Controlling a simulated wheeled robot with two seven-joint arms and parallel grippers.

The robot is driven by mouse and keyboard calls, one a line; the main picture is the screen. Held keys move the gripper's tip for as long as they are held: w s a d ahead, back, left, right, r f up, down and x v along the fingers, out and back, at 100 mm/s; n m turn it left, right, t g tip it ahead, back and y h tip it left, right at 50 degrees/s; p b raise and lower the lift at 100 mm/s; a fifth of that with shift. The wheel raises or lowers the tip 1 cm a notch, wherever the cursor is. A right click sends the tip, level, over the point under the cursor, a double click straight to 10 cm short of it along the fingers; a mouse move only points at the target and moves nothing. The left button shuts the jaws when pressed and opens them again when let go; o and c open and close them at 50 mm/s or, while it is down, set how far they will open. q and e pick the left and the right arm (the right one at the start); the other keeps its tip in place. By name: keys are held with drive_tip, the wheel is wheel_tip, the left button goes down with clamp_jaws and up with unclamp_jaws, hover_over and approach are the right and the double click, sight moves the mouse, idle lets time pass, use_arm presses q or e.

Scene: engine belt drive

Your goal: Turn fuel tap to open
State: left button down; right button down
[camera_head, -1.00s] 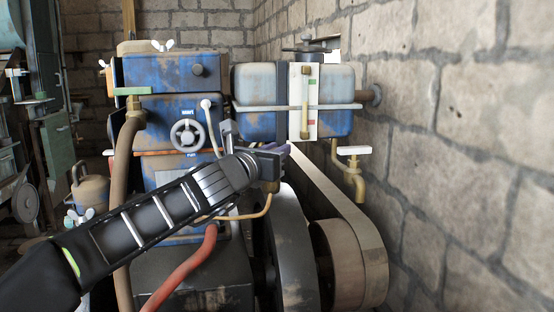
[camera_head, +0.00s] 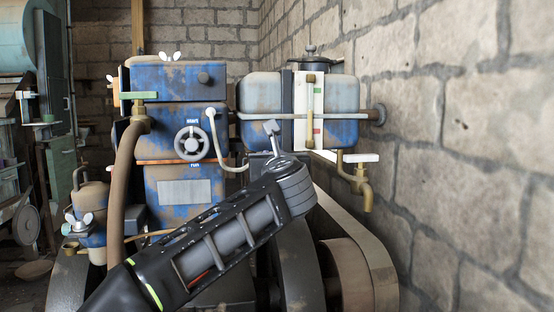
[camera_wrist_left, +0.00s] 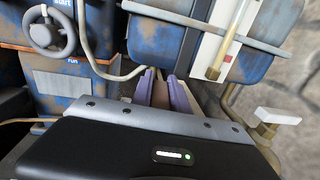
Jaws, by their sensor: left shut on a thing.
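The fuel tank (camera_head: 258,92), blue and grey with rust, hangs right of the engine block and has a sight gauge (camera_head: 310,115) on its front. In the head view the wrist of my left arm covers the area under the tank, hiding my left fingers and the fuel tap there. In the left wrist view my left gripper (camera_wrist_left: 163,82) has its two purple fingers below the tank, close together around a small brownish part (camera_wrist_left: 160,95), apparently the fuel tap. Its handle angle cannot be told. My right gripper is out of view.
A green-handled tap (camera_head: 138,96) with a brown hose is on the left of the engine. A white-handled brass tap (camera_head: 362,172) sticks out near the stone wall (camera_head: 470,120). A handwheel (camera_head: 192,143), flywheel (camera_head: 297,265) and belt (camera_head: 362,235) are close to my arm.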

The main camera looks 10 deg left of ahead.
use_arm(q)
drive_tip(key=shift+a+r+n+g+y+p, duration=0.15)
drive_tip(key=shift+n+g+y+p, duration=0.15)
drive_tip(key=shift+n+y, duration=0.4)
drive_tip(key=shift+a+y, duration=0.1)
drive_tip(key=shift+y, duration=0.3)
drive_tip(key=c, duration=1.3)
unclamp_jaws()
drive_tip(key=shift+v, duration=3.95)
